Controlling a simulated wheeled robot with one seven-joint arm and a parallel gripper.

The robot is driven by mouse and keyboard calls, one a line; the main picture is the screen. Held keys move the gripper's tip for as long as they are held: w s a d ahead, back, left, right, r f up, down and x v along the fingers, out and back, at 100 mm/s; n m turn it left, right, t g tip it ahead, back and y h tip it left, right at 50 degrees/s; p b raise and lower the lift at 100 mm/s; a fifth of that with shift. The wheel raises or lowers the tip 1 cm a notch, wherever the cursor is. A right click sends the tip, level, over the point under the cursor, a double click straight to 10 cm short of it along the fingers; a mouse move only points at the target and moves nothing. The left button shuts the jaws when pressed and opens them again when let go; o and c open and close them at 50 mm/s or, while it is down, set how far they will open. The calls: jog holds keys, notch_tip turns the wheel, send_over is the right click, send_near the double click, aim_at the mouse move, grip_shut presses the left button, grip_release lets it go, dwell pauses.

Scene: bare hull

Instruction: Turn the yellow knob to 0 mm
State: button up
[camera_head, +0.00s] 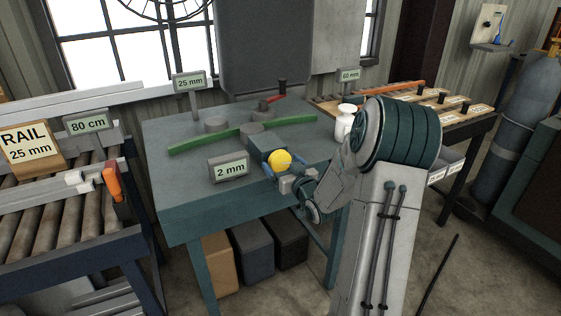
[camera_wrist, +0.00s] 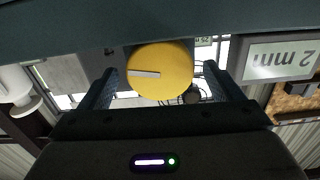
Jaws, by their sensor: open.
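The yellow knob (camera_head: 280,160) is at the front edge of the teal bench, right of a display reading "2 mm" (camera_head: 229,168). In the wrist view the knob (camera_wrist: 160,72) is a round yellow disc with a pale pointer line running from its middle to the left. The display (camera_wrist: 279,60) shows upside down at the right there. My gripper (camera_wrist: 166,85) is open, with one blue finger on each side of the knob. A gap shows at the right finger; contact at the left finger is unclear.
A green strip (camera_head: 240,134) lies across the bench (camera_head: 190,194) among grey round blocks. Signs "25 mm" (camera_head: 189,82) and "60 mm" (camera_head: 348,75) stand behind. A white bottle (camera_head: 344,122) stands near my arm. A roller rack (camera_head: 60,205) is at left.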

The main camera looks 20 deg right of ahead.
jog(key=shift+w, duration=0.9)
jog(key=shift+c, duration=0.4)
jog(key=c, duration=0.9)
jog(key=shift+f+n+b, duration=0.25)
jog(key=shift+n+b, duration=0.25)
jog(key=shift+b, duration=0.5)
jog(key=shift+a+n+b, duration=0.1)
jog(key=shift+n+b, duration=0.5)
jog(key=shift+b, duration=0.5)
jog(key=n+b, duration=0.1)
jog(key=b, duration=0.2)
jog(key=shift+n, duration=0.4)
jog(key=shift+r+n+b, duration=0.15)
jog(key=shift+n+b, duration=0.25)
